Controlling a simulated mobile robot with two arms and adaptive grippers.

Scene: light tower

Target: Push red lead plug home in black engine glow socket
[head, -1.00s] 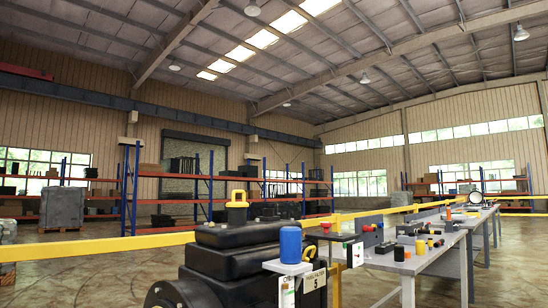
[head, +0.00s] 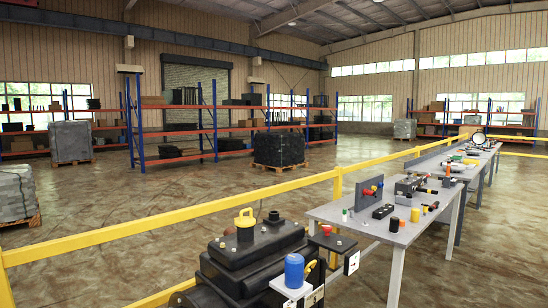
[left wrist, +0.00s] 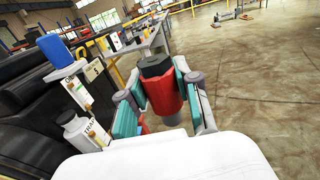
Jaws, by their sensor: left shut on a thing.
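In the left wrist view my left gripper (left wrist: 163,105) is shut on a red plug (left wrist: 165,93) with a black faceted top. The plug is held between teal-padded fingers, clear of the engine. The black engine (head: 258,243) stands at the bottom of the head view, with a yellow handle on top. The engine also shows at the left edge of the left wrist view (left wrist: 28,95). I cannot pick out the glow socket for certain. Neither gripper shows in the head view, and my right gripper is in no view.
A blue cylinder (head: 294,268) stands on a white bracket beside the engine. A yellow rail (head: 180,222) runs behind the engine. A grey workbench (head: 380,228) with small parts stands right.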

